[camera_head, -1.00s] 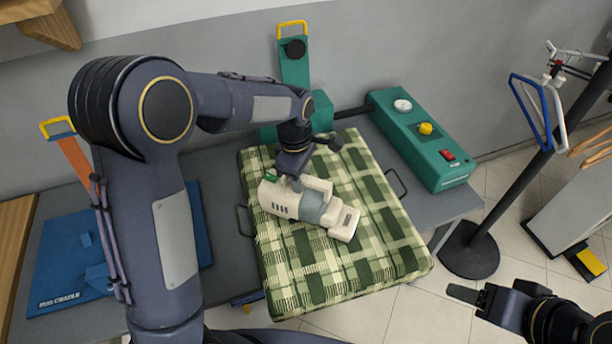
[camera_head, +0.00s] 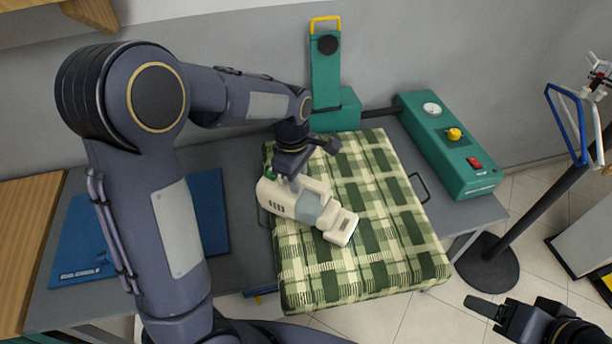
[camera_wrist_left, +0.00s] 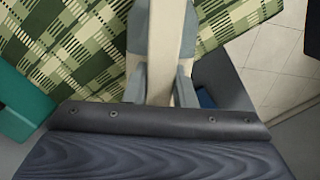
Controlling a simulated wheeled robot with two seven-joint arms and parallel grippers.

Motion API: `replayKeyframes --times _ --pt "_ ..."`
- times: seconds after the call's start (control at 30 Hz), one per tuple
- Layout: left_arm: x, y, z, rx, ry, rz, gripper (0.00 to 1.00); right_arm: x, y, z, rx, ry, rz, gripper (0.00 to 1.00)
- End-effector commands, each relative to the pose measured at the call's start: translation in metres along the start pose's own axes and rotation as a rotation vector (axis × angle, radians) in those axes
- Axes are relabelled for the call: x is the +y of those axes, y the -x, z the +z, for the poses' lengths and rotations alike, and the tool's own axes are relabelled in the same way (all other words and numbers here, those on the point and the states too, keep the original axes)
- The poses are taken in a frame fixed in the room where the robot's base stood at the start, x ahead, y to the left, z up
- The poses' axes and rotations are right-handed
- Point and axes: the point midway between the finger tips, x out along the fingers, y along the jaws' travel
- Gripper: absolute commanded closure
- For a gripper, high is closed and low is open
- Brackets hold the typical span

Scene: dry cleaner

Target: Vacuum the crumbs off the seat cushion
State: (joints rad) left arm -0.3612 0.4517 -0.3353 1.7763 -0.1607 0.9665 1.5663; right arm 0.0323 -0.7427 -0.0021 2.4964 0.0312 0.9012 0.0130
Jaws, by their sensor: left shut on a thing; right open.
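The seat cushion (camera_head: 385,235) is a green and cream plaid pad lying on the grey table, and it also fills the upper left of the left wrist view (camera_wrist_left: 60,45). My left gripper (camera_head: 298,183) is shut on the handle of a cream and grey handheld vacuum (camera_head: 290,201). The vacuum is over the left part of the cushion, its nozzle (camera_head: 341,228) pointing right and toward the front. I cannot tell whether the nozzle touches the fabric. The handle shows between the fingers in the left wrist view (camera_wrist_left: 162,60). No crumbs can be made out. My right gripper (camera_head: 487,308) is open and empty at the lower right.
A green control box (camera_head: 450,150) stands on the table at the right. A green upright stand (camera_head: 326,75) is at the back. A blue cradle mat (camera_head: 210,215) lies at the left, partly behind my arm. A black pole with blue hanger (camera_head: 530,220) stands right of the table.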

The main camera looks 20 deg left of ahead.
Motion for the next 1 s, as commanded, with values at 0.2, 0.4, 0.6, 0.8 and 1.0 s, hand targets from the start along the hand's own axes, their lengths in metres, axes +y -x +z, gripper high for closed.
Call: replayKeyframes --times 0.2,0.4,0.6,0.8,1.0 --pt "-0.01 -0.001 -0.012 0.0 0.002 -0.002 1.0 0.0 -0.001 0.0 0.0 0.0 0.0 0.4" --pt "-0.015 -0.001 -0.017 0.001 0.002 -0.006 1.0 0.0 0.0 0.0 0.0 0.0 0.0 0.4" --pt "-0.025 0.001 -0.029 0.002 0.003 -0.006 1.0 0.0 0.001 0.0 0.0 0.0 0.0 0.4" --pt "-0.034 0.002 -0.041 0.003 0.002 -0.006 1.0 -0.001 0.002 -0.001 0.0 0.0 0.0 0.4" --pt "-0.035 0.003 -0.043 0.003 0.0 -0.006 1.0 -0.001 0.002 -0.001 0.0 0.0 0.0 0.4"
